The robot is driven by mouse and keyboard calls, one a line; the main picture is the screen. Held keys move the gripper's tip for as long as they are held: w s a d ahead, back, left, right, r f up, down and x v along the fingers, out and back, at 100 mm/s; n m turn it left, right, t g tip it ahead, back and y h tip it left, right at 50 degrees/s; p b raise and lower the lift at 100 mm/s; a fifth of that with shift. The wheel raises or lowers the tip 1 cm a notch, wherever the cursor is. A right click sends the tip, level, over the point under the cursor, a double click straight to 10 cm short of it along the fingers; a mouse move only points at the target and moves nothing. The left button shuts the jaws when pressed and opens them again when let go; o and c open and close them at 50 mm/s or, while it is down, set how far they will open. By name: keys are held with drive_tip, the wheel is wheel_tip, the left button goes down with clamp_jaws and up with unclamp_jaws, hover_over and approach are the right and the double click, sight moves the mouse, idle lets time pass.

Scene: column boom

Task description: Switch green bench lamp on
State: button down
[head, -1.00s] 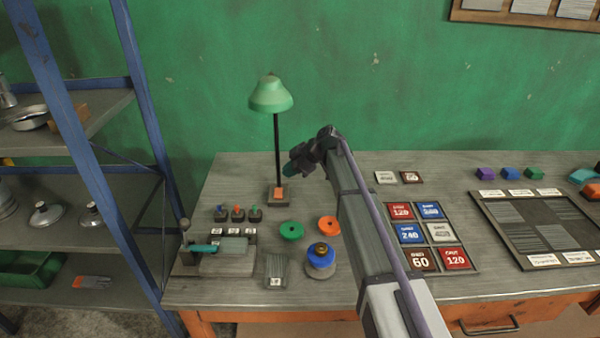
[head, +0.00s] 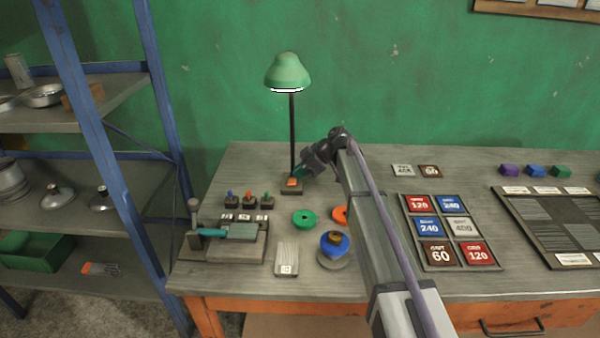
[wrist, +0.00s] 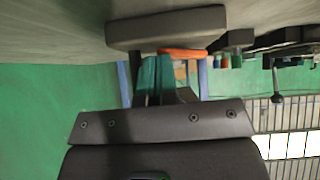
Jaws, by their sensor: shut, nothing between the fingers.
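The green bench lamp (head: 287,72) stands upright near the back left of the bench, with a thin dark pole and a dark base (head: 286,190). A bright white strip shows under its shade. An orange switch (head: 292,182) sits on the base. My gripper (head: 301,172) is shut and empty, its teal fingertips just above and beside the switch. The wrist view, upside down, shows the fingertips (wrist: 153,78) close to the orange switch (wrist: 183,53) and the lamp base (wrist: 165,30). I cannot tell whether they touch it.
Small coloured toggles (head: 248,201) and a teal-handled device (head: 228,238) stand at front left. A green disc (head: 304,219), a partly hidden orange disc (head: 340,215) and a blue-topped round item (head: 334,244) lie nearby. Label tiles (head: 438,228) lie right of my arm. A blue-framed shelf (head: 95,130) stands left.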

drive_tip(key=shift+s, duration=0.1)
drive_tip(key=shift+s+r+p, duration=0.35)
drive_tip(key=shift+s+p, duration=0.05)
drive_tip(key=shift+s, duration=0.2)
drive_tip(key=shift+r, duration=0.1)
drive_tip(key=shift+r+p, duration=0.3)
drive_tip(key=shift+p, duration=0.1)
drive_tip(key=r+p, duration=0.4)
drive_tip(key=shift+w+r+p, duration=0.35)
drive_tip(key=shift+p, duration=0.05)
drive_tip(key=p+v, duration=0.5)
drive_tip(key=v, duration=0.3)
drive_tip(key=shift+w+d, duration=0.5)
drive_tip(key=shift+d, duration=0.15)
drive_tip(key=shift+f, duration=0.15)
